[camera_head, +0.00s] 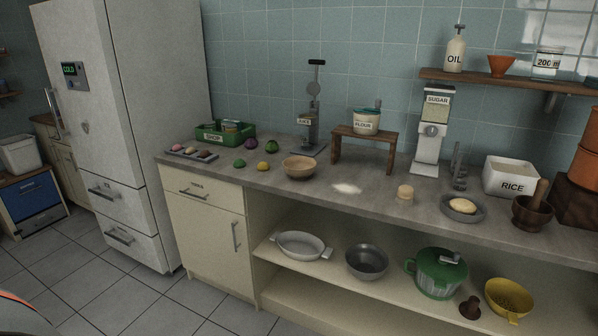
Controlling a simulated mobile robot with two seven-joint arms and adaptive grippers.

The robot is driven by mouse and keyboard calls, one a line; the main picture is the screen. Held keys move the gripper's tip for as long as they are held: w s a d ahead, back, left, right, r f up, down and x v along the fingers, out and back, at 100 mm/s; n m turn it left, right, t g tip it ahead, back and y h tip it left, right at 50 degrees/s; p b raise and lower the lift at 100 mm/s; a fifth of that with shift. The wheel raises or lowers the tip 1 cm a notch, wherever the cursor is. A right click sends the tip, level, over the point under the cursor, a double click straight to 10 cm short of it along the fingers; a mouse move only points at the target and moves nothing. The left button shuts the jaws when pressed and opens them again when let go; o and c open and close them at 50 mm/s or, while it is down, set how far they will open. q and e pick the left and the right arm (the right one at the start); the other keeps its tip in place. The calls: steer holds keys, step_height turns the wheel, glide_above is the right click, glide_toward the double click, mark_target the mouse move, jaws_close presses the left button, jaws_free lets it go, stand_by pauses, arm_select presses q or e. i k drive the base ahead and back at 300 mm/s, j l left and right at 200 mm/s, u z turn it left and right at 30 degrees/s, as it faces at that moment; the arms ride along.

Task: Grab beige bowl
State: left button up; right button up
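No gripper shows in the head view, so I cannot see where either one is relative to the bowl.
Limes and a lemon (263,166) lie left of the bowl, near a green crate (238,142). A grey press (312,125) and a wooden stand (363,135) with a flour pot are behind. White powder (346,188) lies to the right. Floor in front is clear.

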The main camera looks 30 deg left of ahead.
mark_target(299, 167)
steer(key=i+l+u, duration=0.25)
steer(key=i+l, duration=0.2)
steer(key=i+l+u, duration=0.25)
steer(key=l, duration=0.3)
steer(key=i, duration=0.1)
